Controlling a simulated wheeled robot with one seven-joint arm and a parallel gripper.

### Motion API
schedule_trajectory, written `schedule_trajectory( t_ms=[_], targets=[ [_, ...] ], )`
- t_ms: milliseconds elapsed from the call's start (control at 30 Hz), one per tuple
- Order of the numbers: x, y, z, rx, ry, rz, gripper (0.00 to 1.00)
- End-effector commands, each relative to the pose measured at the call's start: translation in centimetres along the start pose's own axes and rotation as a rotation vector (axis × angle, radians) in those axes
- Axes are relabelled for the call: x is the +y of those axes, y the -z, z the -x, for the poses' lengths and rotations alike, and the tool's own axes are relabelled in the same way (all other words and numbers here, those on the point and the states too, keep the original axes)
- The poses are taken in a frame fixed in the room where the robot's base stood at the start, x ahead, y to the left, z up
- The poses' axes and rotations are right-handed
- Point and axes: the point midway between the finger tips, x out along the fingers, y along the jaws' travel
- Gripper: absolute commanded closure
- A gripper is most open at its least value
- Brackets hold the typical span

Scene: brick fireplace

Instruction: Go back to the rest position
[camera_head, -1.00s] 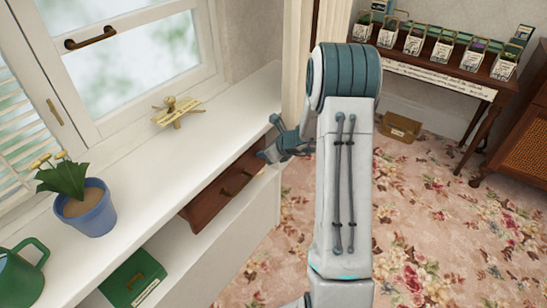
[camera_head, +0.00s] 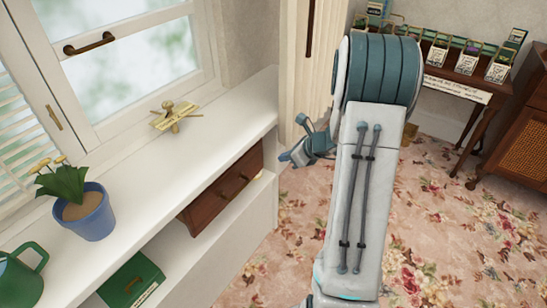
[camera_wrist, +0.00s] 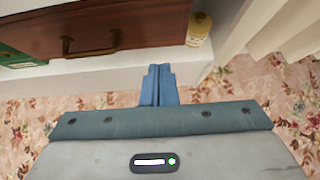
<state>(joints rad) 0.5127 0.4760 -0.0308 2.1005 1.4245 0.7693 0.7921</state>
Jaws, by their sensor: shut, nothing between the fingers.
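My gripper (camera_head: 287,158) is to the right of the white window shelf in the head view, just off its end and partly hidden by my arm. In the wrist view my gripper's blue fingers (camera_wrist: 159,84) are together with nothing between them. They point toward the white lower ledge, below a brown wooden drawer box (camera_wrist: 105,30). The same drawer box (camera_head: 222,190) sits under the shelf in the head view, apart from the gripper.
The white shelf (camera_head: 150,185) holds a blue flowerpot (camera_head: 88,215), a green watering can (camera_head: 22,272) and a brass object (camera_head: 174,117). A green box (camera_head: 132,282) is below. A yellowish bottle (camera_wrist: 199,29) stands beside the drawer box. Open flowered carpet (camera_head: 450,225) lies right.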

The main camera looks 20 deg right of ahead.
Motion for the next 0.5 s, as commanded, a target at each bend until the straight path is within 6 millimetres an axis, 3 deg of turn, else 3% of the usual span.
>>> schedule_trajectory(
  t_ms=[133,367,500],
  targets=[
    [0.0,-0.1,1.8,0.000,0.000,0.002,1.00],
    [0.2,-0.1,2.4,0.002,-0.004,0.006,1.00],
    [2.0,-1.9,3.3,0.016,-0.039,0.114,1.00]
  ],
)
